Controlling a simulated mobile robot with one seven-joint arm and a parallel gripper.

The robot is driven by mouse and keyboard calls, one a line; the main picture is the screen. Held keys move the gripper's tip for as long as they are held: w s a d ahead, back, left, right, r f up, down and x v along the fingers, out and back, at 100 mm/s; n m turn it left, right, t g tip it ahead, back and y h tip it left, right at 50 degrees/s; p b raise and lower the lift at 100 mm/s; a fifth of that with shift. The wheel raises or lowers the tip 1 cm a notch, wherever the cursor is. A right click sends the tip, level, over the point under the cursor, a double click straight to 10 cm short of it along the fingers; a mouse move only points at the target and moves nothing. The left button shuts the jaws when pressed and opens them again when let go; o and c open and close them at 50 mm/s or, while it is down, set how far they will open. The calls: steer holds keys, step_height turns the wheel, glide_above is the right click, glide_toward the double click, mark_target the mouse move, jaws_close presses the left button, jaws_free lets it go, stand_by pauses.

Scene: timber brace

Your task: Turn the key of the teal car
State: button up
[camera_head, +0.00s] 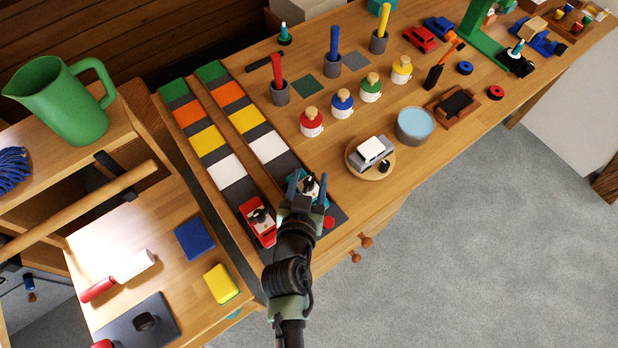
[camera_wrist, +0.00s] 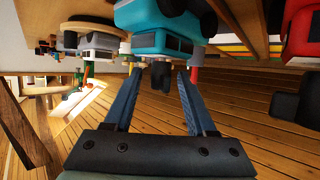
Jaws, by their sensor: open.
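The teal car (camera_head: 318,198) is at the near end of the right striped track, partly hidden by my gripper (camera_head: 307,184). In the wrist view the teal car (camera_wrist: 165,28) is at the top, beyond the fingertips. A dark key-like piece (camera_wrist: 160,75) sticks out from it. My gripper (camera_wrist: 160,72) has its two blue fingers apart, one on each side of that dark piece, with visible gaps. Nothing is clamped between them. The head view does not show the key's turn clearly.
A red car (camera_head: 262,228) with a dark key stands close on the left track; it also shows in the wrist view (camera_wrist: 302,28). A red button (camera_head: 329,222) lies beside the teal car. A white-grey car (camera_head: 372,151) on a round wooden stand is to the right.

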steer(key=shift+c, duration=0.3)
jaws_close()
steer(key=b, duration=0.2)
steer(key=shift+f+m+h+b, duration=0.25)
steer(key=shift+m+h+b, duration=0.05)
steer(key=shift+h, duration=0.1)
steer(key=shift+f+b, duration=0.1)
steer(key=shift+b, duration=0.6)
steer(key=m+h+b, duration=0.1)
steer(key=b, duration=0.1)
steer(key=shift+b, duration=0.35)
steer(key=m+h+b, duration=0.1)
steer(key=m+g+h+b, duration=0.1)
steer(key=b, duration=0.1)
steer(key=shift+r+h+b, duration=0.2)
steer(key=shift+h+b, duration=0.1)
steer(key=shift+h, duration=0.1)
steer(key=shift+r+m+g+h+b, duration=0.15)
steer(key=shift+m+g+h+b, duration=0.7)
steer(key=shift+m, duration=0.25)
